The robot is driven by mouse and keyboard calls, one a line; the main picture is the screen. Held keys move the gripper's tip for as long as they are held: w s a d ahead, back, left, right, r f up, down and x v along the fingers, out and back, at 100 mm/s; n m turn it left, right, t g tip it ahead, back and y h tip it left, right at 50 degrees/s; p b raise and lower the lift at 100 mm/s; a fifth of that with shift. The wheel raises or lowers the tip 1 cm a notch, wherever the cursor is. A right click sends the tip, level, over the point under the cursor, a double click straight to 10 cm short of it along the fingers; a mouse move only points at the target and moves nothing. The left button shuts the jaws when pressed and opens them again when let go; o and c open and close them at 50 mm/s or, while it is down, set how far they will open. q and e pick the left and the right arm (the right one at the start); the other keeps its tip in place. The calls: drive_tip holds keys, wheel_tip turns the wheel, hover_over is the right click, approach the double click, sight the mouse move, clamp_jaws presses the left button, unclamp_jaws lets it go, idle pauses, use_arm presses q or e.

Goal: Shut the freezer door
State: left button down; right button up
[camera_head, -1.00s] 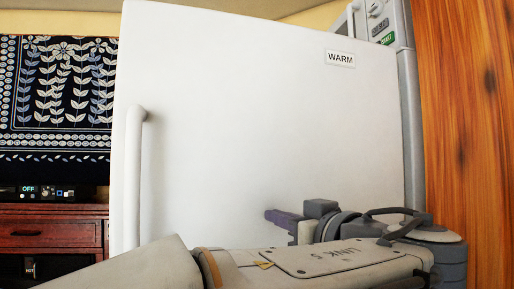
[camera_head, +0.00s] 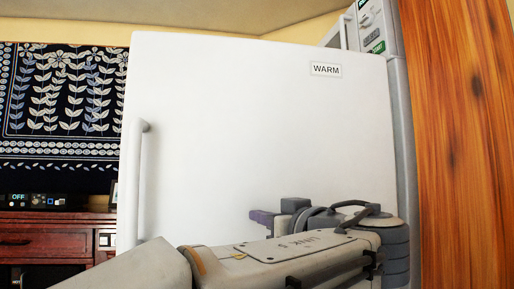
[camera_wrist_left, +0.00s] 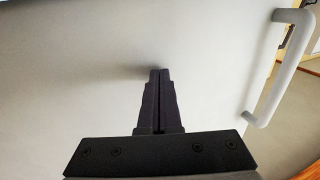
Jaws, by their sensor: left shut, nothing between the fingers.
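The white freezer door (camera_head: 230,125) fills the middle of the head view, with its outer face towards me. It has a "WARM" label (camera_head: 326,69) at the upper right and a vertical white handle (camera_head: 138,185) near its left edge. The handle also shows at the right of the left wrist view (camera_wrist_left: 283,75). My left gripper (camera_head: 258,216) is shut and empty, in front of the door's lower part, right of the handle. Its fingertips (camera_wrist_left: 160,74) point at the door face; I cannot tell whether they touch. The freezer's inside is hidden. My right gripper is not in view.
A grey appliance side with a control panel (camera_head: 372,30) shows behind the door at the right. An orange wooden panel (camera_head: 460,150) stands beside it. At the left are a dark leaf-patterned hanging (camera_head: 60,105) and a red-brown drawer unit (camera_head: 45,240).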

use_arm(q)
drive_tip(key=x, duration=0.3)
drive_tip(key=shift+w+d+b, duration=0.2)
drive_tip(key=shift+d+b, duration=0.15)
drive_tip(key=shift+b, duration=0.05)
drive_tip(key=shift+w+a, duration=0.2)
drive_tip(key=shift+w, duration=1.4)
drive_tip(key=shift+w, duration=1.65)
